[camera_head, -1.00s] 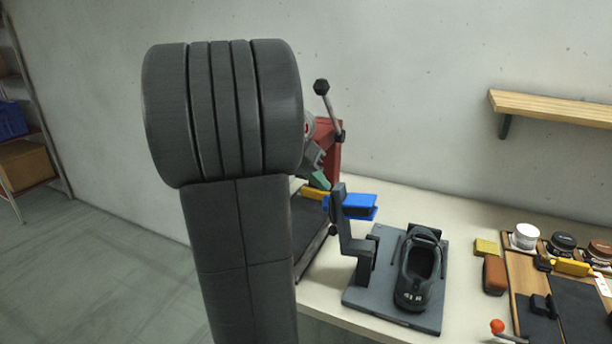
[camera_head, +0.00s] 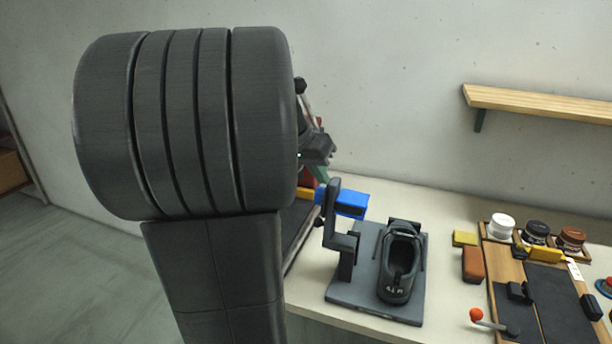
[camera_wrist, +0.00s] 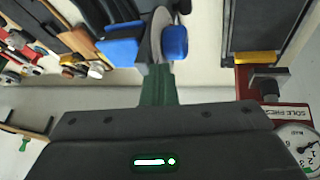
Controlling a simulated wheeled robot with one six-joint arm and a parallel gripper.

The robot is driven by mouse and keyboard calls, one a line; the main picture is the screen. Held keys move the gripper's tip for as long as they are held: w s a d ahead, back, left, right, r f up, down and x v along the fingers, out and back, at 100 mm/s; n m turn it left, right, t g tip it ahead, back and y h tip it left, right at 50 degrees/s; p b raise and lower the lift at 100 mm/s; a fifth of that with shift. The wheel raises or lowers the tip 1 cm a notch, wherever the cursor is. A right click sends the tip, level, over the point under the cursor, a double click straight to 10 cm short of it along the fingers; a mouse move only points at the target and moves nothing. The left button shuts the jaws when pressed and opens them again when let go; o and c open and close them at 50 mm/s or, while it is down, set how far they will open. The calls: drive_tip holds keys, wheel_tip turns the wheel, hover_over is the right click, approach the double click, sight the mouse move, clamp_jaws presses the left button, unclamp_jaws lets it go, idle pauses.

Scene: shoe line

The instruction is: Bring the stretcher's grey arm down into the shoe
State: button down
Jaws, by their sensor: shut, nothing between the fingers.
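The black shoe (camera_head: 398,265) sits on the stretcher's grey base plate (camera_head: 365,290) on the table. The stretcher's grey arm (camera_head: 332,215) stands upright left of the shoe, above it and outside it. A blue handle (camera_head: 350,205) crosses its upper end; it also shows in the wrist view (camera_wrist: 120,52), with a smaller blue end right of the grey arm. My gripper (camera_head: 321,174) is shut and empty, just above and left of the handle. Its green fingers (camera_wrist: 158,85) point toward the handle in the wrist view; whether they touch it is unclear.
A red press with a gauge (camera_wrist: 297,140) stands close behind my gripper. Right of the shoe are a yellow block (camera_head: 464,238), a brown block (camera_head: 473,265) and a wooden tray with jars (camera_head: 536,232). A wooden shelf (camera_head: 540,103) hangs on the wall.

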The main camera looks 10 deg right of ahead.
drive_tip(key=s+d+y, duration=0.1)
drive_tip(key=d, duration=0.1)
drive_tip(key=s+d+r+t+y+p, duration=0.1)
drive_tip(key=s+d, duration=0.1)
drive_tip(key=s+d+m+t+y+p, duration=0.1)
drive_tip(key=d, duration=0.1)
drive_tip(key=shift+s+d+r, duration=0.3)
drive_tip(key=shift+d+r, duration=0.05)
drive_tip(key=shift+d, duration=0.05)
drive_tip(key=s+d+f+m+t+y+b, duration=0.1)
drive_tip(key=s+d+f+t+y, duration=0.2)
drive_tip(key=s+d+f+y, duration=0.1)
drive_tip(key=s+d+f+m+t+y+b, duration=0.1)
drive_tip(key=s+d+f+t+y+b, duration=0.1)
drive_tip(key=s+d+f, duration=0.4)
drive_tip(key=d+f+t+y, duration=0.1)
drive_tip(key=d+f, duration=0.2)
drive_tip(key=d, duration=0.2)
drive_tip(key=shift+s+d+y, duration=0.3)
drive_tip(key=shift+y, duration=0.1)
